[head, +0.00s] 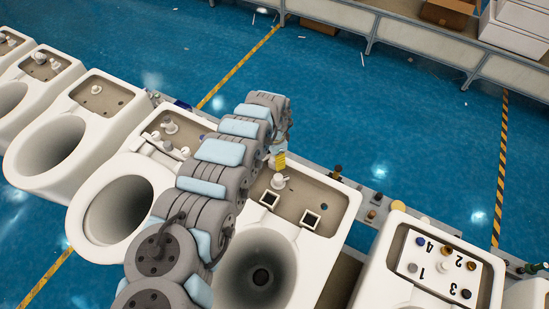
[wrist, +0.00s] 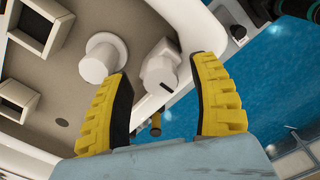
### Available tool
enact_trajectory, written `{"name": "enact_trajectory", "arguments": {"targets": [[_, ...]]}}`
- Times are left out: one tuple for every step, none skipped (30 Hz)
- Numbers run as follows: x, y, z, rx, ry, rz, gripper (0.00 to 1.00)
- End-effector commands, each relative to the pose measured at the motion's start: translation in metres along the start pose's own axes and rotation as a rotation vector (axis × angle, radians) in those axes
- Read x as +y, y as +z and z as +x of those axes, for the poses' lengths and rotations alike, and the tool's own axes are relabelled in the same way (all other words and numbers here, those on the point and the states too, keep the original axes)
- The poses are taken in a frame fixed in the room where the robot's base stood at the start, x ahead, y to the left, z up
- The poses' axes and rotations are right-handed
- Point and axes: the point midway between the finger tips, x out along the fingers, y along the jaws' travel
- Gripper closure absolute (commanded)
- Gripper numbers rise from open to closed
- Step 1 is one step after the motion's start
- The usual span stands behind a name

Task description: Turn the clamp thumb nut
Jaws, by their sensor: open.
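My gripper (wrist: 163,70) is open, with yellow ribbed fingers and dark inner pads. In the wrist view a white knob-like part with a dark slot (wrist: 160,70) shows between the fingertips, near the tank rim. I cannot tell whether it is the clamp thumb nut, or whether the fingers touch it. A larger white round fitting (wrist: 103,56) stands left of the left fingertip, on the beige tank floor. In the head view my gripper (head: 278,160) is over the back of a toilet's open tank (head: 328,192). A white fitting (head: 279,182) shows just below it. My arm hides part of this toilet.
Two dark square-framed openings (head: 311,220) sit at the tank's front. Toilets stand in a row on both sides; the right one carries a numbered white panel (head: 430,267). Small parts lie on the rail (head: 375,205) behind. A small brass part (wrist: 155,124) shows beyond the rim.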

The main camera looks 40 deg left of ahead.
Motion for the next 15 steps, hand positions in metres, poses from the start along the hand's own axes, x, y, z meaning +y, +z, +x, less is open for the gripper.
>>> {"name": "enact_trajectory", "arguments": {"targets": [[0.0002, 0.0000, 0.0025, 0.000, 0.000, 0.000, 0.39], [0.0002, 0.0002, 0.0033, 0.000, 0.000, -0.001, 0.39], [0.0001, 0.0004, 0.0042, -0.001, 0.000, -0.001, 0.39], [0.0000, 0.0005, 0.0046, -0.001, 0.000, -0.001, 0.39], [-0.0001, 0.0006, 0.0050, -0.001, 0.000, -0.001, 0.39], [-0.0001, 0.0007, 0.0054, -0.001, 0.000, -0.001, 0.39], [-0.0001, 0.0008, 0.0056, -0.001, 0.000, -0.001, 0.39], [-0.0002, 0.0008, 0.0055, -0.001, 0.000, -0.001, 0.39], [-0.0001, 0.0009, 0.0056, -0.002, 0.000, -0.001, 0.39], [-0.0002, 0.0009, 0.0055, -0.002, 0.000, -0.001, 0.39], [-0.0001, 0.0009, 0.0056, -0.002, 0.000, -0.001, 0.39], [-0.0002, 0.0008, 0.0055, -0.002, 0.000, -0.001, 0.39], [-0.0001, 0.0008, 0.0055, -0.002, 0.000, -0.001, 0.39], [-0.0002, 0.0008, 0.0055, -0.002, 0.000, -0.001, 0.39], [-0.0001, 0.0008, 0.0055, -0.002, 0.000, -0.001, 0.50]]}}
